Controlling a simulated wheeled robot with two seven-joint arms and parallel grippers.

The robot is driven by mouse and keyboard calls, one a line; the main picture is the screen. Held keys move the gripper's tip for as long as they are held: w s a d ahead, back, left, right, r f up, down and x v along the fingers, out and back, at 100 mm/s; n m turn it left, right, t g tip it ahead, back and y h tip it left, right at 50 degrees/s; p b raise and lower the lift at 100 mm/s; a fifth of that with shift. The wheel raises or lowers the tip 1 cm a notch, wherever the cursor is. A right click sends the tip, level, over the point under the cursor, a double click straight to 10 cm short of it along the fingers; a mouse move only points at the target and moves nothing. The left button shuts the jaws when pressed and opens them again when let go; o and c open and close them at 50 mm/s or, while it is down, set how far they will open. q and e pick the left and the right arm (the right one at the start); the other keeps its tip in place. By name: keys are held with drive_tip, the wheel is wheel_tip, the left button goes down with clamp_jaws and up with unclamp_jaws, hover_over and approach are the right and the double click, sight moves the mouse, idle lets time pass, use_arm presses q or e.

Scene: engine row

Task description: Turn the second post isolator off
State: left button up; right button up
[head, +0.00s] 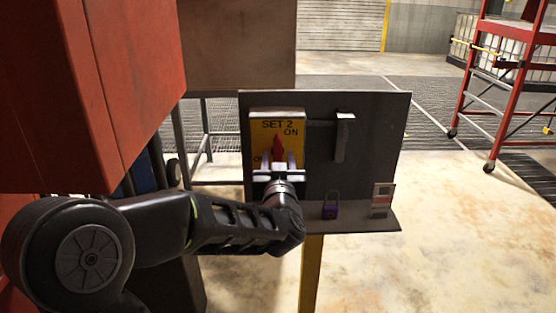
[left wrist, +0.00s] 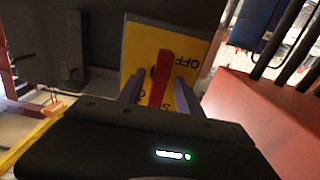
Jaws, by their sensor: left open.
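The isolator is a yellow plate (head: 265,136) marked SET 2 and ON, on a dark panel (head: 365,150) on a yellow post. Its red handle (head: 277,148) points upward in the head view. My left gripper (head: 278,162) is in front of the handle's lower part, with its fingers spread. In the left wrist view the red handle (left wrist: 162,78) stands between the two fingers, which are open on either side of it. The word OFF shows on the yellow plate (left wrist: 180,42) there. I cannot tell whether the fingers touch the handle. My right gripper is not in view.
A grey bracket (head: 343,137) sits right of the isolator. A big red cabinet (head: 95,90) stands close on the left. Floor to the right is clear up to a red scaffold (head: 497,90).

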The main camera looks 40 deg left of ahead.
use_arm(q)
clamp_jaws()
idle(0.3)
idle(0.4)
drive_tip(key=n+b, duration=0.1)
drive_tip(key=b, duration=0.1)
drive_tip(key=n+b, duration=0.2)
drive_tip(key=shift+f+n, duration=0.2)
drive_tip(key=shift+n, duration=0.1)
drive_tip(key=n+b, duration=0.4)
drive_tip(key=n, duration=0.1)
drive_tip(key=shift+b, duration=0.35)
drive_tip(key=n+b, duration=0.4)
drive_tip(key=n, duration=0.1)
drive_tip(key=shift+n, duration=0.4)
drive_tip(key=shift+r+n+b, duration=0.1)
drive_tip(key=shift+n+b, duration=1.3)
drive_tip(key=shift+n, duration=0.5)
